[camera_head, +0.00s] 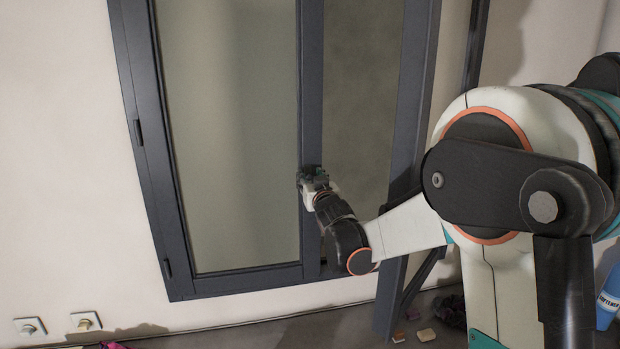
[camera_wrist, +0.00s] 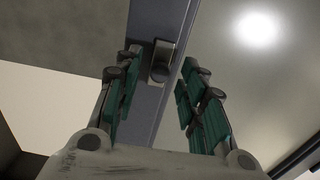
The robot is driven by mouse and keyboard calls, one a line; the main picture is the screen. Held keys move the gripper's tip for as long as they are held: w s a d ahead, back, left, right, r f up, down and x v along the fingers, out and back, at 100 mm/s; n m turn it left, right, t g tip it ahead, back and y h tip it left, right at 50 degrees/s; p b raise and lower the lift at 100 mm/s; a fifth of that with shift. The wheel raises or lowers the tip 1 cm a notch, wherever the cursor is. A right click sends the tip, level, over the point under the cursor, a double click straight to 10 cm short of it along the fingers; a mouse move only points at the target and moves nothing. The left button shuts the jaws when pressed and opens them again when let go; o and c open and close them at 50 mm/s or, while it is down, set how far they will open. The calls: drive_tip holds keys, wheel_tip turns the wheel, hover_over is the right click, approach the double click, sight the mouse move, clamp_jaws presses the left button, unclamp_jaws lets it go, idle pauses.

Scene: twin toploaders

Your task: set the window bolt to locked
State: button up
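The window bolt (camera_wrist: 162,60) is a small dark metal fitting on the grey window stile (camera_wrist: 151,120). It shows near the top middle of the wrist view, and a rounded end faces my gripper. My gripper (camera_wrist: 157,80) is open, with one green-padded finger on each side of the bolt's line. The bolt appears between the fingertips, with gaps on both sides and no visible contact. In the head view my gripper (camera_head: 313,180) is at the middle stile of the window (camera_head: 312,90) and hides the bolt. I cannot tell whether the bolt is locked.
A glass pane (camera_head: 230,130) lies left of the stile and a narrower one (camera_head: 360,90) right of it. Wall outlets (camera_head: 86,321) are at lower left.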

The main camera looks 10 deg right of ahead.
drive_tip(key=shift+w, duration=0.35)
drive_tip(key=shift+c, duration=0.2)
clamp_jaws()
